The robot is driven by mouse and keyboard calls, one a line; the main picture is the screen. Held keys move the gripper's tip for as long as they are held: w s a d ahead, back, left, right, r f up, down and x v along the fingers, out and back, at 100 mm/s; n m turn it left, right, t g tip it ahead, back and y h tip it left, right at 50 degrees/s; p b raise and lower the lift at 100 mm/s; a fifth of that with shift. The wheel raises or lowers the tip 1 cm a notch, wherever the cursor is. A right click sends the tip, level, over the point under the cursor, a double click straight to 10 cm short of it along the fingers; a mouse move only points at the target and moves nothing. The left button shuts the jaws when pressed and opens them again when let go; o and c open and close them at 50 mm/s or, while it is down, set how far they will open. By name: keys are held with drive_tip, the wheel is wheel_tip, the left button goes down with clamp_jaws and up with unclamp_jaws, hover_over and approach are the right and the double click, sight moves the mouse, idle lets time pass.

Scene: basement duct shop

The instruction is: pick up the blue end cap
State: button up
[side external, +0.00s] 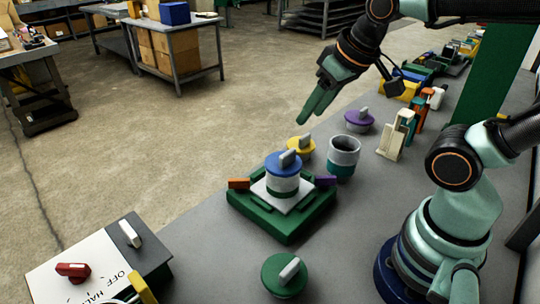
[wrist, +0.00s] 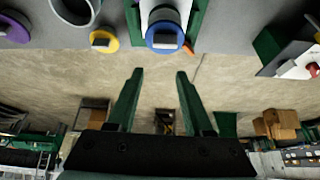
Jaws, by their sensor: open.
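The blue end cap (side external: 284,164) has a grey upright tab and sits on top of a white and green cylinder (side external: 282,185) in a green fixture (side external: 290,228). In the wrist view the blue cap (wrist: 164,38) shows near the top, beyond my fingertips. My gripper (side external: 318,98) is open and empty, above and behind the fixture in the side view. In the wrist view its two green fingers (wrist: 158,72) stand apart with nothing between them. I cannot tell whether the cap is seated fully on the cylinder.
A yellow cap (side external: 301,148), a grey and teal open cylinder (side external: 342,157) and a purple cap (side external: 359,120) stand close behind the fixture. A green cap (side external: 285,274) lies in front. A switch panel (side external: 95,265) is at front left. Orange (side external: 239,184) and purple (side external: 325,181) clamp handles flank the cylinder.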

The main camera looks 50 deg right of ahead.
drive_tip(key=m+g, duration=0.1)
drive_tip(key=m, duration=0.2)
drive_tip(key=m+g, duration=0.4)
drive_tip(key=m, duration=1)
approach(288, 152)
wheel_tip(288, 152, down, 10)
drive_tip(key=shift+w+f, duration=0.1)
drive_tip(key=shift+w, duration=0.05)
clamp_jaws()
